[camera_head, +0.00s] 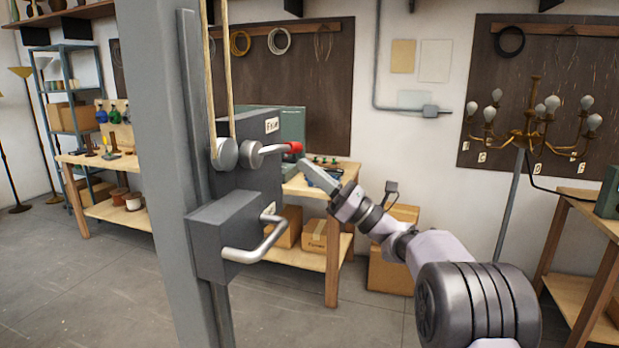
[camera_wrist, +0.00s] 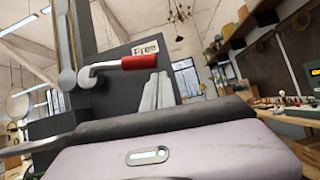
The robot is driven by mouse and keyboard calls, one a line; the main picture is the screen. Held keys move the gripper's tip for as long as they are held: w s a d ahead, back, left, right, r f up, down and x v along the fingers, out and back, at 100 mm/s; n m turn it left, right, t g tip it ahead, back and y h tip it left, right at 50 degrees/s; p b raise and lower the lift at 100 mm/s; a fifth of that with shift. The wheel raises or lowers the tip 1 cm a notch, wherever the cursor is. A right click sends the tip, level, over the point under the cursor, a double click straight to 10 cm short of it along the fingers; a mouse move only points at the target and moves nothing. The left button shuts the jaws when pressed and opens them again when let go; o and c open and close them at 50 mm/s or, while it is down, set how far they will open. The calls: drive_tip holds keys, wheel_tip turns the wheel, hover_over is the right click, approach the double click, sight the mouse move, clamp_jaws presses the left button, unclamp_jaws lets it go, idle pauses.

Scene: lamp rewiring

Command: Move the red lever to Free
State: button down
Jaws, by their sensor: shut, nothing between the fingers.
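The red lever (camera_head: 293,147) is a metal arm with a red grip, on a dark grey box fixed to a grey post. It points to the right, about level, and the label "Free" (camera_head: 272,125) is on the box just above it. In the wrist view the red grip (camera_wrist: 139,62) lies just under the "Free" label (camera_wrist: 145,47). My gripper (camera_head: 306,167) is shut and empty, just below and to the right of the red grip; I cannot tell whether they touch. Its pale fingers show in the wrist view (camera_wrist: 158,93) below the grip.
A lower grey box (camera_head: 235,232) with a bent metal crank (camera_head: 258,247) sticks out under the lever. Ropes (camera_head: 220,75) run up from the upper box. A workbench (camera_head: 318,258) with cartons stands behind.

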drive_tip(key=shift+w+d+r+p, duration=0.1)
drive_tip(key=shift+w+r+p, duration=0.15)
drive_tip(key=shift+r+p, duration=0.45)
drive_tip(key=shift+r, duration=0.2)
